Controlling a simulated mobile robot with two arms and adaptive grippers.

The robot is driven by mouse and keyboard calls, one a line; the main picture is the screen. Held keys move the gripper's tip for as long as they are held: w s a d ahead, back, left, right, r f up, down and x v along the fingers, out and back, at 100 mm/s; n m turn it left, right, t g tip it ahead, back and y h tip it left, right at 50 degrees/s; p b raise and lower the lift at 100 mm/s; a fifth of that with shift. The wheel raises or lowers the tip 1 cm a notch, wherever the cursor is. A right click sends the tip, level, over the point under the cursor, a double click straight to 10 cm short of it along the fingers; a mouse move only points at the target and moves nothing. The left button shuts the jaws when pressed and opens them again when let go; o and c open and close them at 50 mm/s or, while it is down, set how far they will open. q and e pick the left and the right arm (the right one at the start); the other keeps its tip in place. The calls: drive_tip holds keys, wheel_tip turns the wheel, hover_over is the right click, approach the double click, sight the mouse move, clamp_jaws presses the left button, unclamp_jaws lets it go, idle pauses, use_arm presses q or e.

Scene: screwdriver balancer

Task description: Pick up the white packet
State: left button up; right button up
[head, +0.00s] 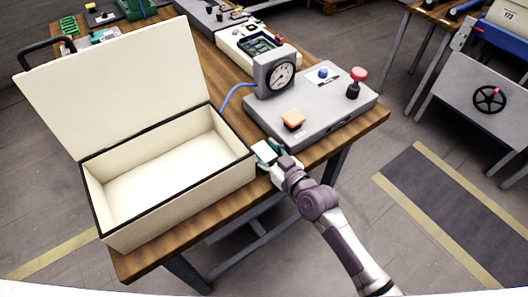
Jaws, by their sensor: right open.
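A small white flat piece, which looks like the white packet (264,152), is on the wooden table by the right front corner of the open box. My right gripper (270,155) is right at it, reaching in from the lower right. Its jaws are open, with a dark green finger showing beside the white piece. The gripper partly hides the piece, and I cannot tell whether the fingers touch it. My left gripper is not in view.
A large cream box (165,180) with its lid raised stands to the left of my right gripper. A grey device (320,110) with a gauge, an orange button and a red knob stands just behind it. The wooden table's (180,248) front edge is close.

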drive_tip(key=c, duration=0.9)
drive_tip(key=shift+r, duration=0.1)
